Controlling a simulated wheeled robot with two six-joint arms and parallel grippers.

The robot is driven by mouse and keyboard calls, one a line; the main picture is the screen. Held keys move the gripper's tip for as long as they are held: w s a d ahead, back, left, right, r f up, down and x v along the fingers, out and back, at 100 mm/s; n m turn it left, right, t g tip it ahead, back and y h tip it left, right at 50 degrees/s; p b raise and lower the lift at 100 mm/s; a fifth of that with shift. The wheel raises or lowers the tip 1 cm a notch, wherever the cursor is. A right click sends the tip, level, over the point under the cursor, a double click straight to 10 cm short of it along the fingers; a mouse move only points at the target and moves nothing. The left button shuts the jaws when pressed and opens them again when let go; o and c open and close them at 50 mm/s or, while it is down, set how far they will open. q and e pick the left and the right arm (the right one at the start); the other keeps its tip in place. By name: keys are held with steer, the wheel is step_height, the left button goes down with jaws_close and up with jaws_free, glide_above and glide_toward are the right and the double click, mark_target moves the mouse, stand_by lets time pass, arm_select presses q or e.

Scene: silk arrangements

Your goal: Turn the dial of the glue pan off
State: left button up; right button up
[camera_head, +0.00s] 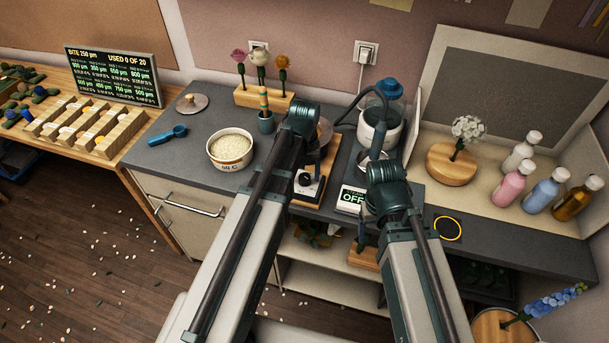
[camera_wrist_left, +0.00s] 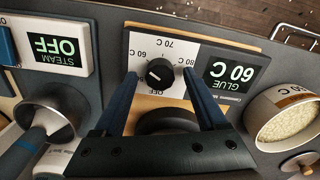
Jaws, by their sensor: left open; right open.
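The glue pan's dial (camera_wrist_left: 160,73) is a black knob on a white panel marked OFF, 60 C, 70 C and 80 C. The glue display (camera_wrist_left: 232,76) reads 60 C. My left gripper (camera_wrist_left: 160,76) is open, with one dark blue finger on each side of the dial; I cannot tell whether they touch it. In the head view the dial (camera_head: 305,179) shows below my left wrist, and the pan is mostly hidden by the arm. My right gripper's arm ends near the steam display (camera_head: 352,200); its fingers are mostly hidden.
The steam display reads OFF. A steam kettle (camera_head: 382,128) stands behind my right wrist. A bowl of pale grains (camera_head: 231,146) and a blue scoop (camera_head: 167,135) lie left of the pan. A flower on a wooden base (camera_head: 452,165) and several bottles stand at the right.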

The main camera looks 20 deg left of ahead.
arm_select(q)
jaws_close()
steer(key=shift+n, duration=0.4)
steer(key=n, duration=0.4)
steer(key=shift+n, duration=0.4)
steer(key=n, duration=1.2)
steer(key=shift+n, duration=0.3)
steer(key=n, duration=0.5)
steer(key=shift+n, duration=0.3)
